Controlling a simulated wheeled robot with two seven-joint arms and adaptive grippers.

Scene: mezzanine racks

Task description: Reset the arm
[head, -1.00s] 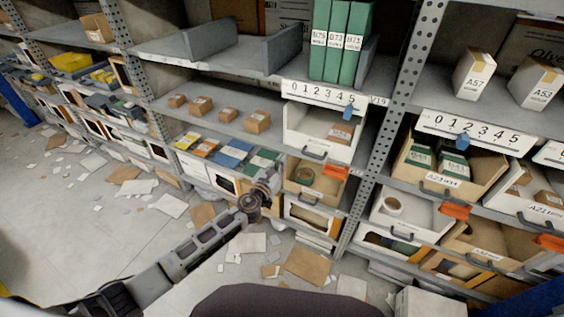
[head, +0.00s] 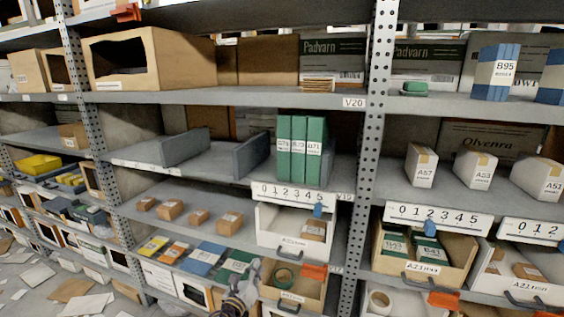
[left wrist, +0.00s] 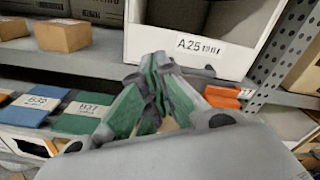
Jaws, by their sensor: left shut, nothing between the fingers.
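My left gripper (head: 246,277) is at the lower middle of the head view, in front of the lower shelf of the rack. It is just left of an open drawer (head: 303,292) that holds a roll of tape. In the left wrist view the gripper fingers (left wrist: 158,75) come together with nothing held between them. They point toward a white bin (left wrist: 190,48) labelled A25. Only the end of the left arm shows in the head view. My right gripper is not in any view.
Small cardboard boxes (head: 170,209) stand on the shelf left of the white bin (head: 292,233). A green packet (head: 236,264) lies close by the gripper. A perforated upright (head: 366,160) stands to the right. Papers (head: 70,290) litter the floor at the lower left.

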